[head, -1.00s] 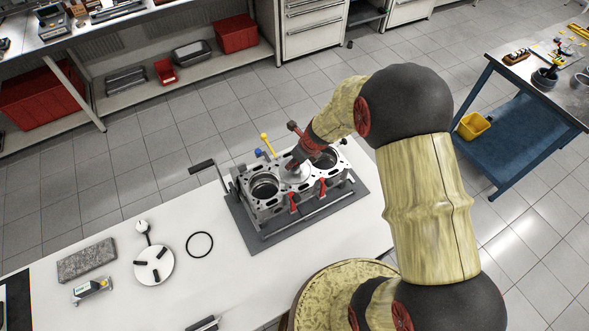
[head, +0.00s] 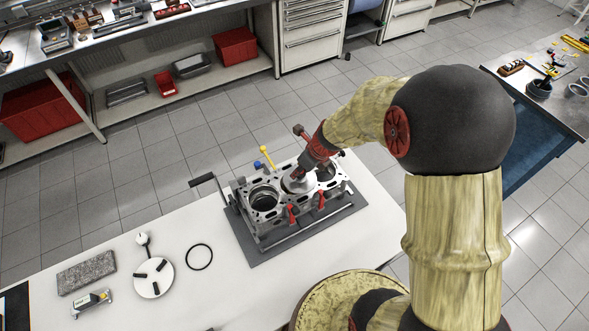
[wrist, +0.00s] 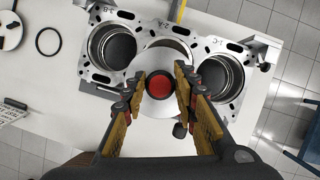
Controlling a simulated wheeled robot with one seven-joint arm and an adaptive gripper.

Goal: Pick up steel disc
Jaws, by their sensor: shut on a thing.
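The steel disc (wrist: 157,129) is a pale round plate with a dark, red-topped knob at its centre. It shows in the wrist view between my fingers and in the head view (head: 296,185) over the engine block (head: 247,203). My gripper (wrist: 159,86) is shut on the disc's knob, one finger on each side. The disc looks held a little above the middle bore and partly covers it. The exact gap is hard to tell. The left bore (wrist: 117,47) and right bore (wrist: 221,76) are open. In the head view my wrist partly hides the right bore.
The block sits on a grey mat (head: 275,253) with red clamps (head: 292,214) in front and a yellow-topped handle (head: 264,151) behind. A round gauge plate (head: 153,287), black ring (head: 199,257) and stone block (head: 86,272) lie left. Bare white tabletop lies between.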

